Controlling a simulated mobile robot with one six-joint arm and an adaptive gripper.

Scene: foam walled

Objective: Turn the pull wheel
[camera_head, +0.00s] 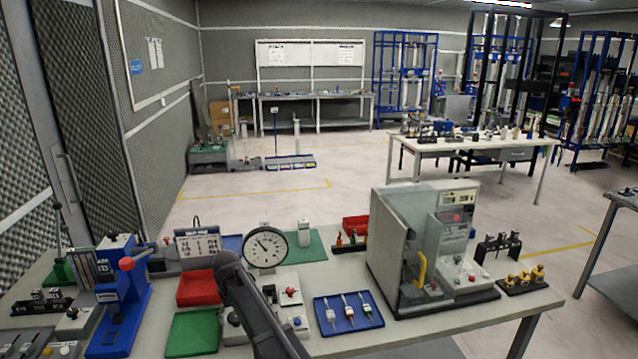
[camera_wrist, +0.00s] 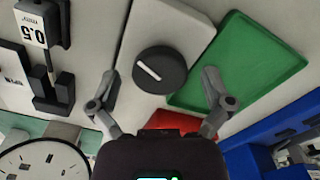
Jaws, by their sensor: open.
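The likely pull wheel is a round dark knob (camera_wrist: 160,70) with a white bar across its face, set on a pale plate (camera_wrist: 192,25). In the wrist view it lies between the two fingertips of my gripper (camera_wrist: 159,84). The fingers are spread wide, one on each side, with gaps to the knob. How far they are above it I cannot tell. In the head view my dark arm crosses the front of the bench and the fingers cannot be made out. The pale box (camera_head: 233,327) beside my arm there seems to carry the knob.
A green tray (camera_wrist: 240,60) lies right of the knob, and a red tray (camera_wrist: 180,121) lies partly behind my gripper. A dial gauge (camera_head: 265,247) stands behind. A blue tray of tools (camera_head: 347,326) and a grey machine (camera_head: 405,250) are to the right, a blue press (camera_head: 120,290) left.

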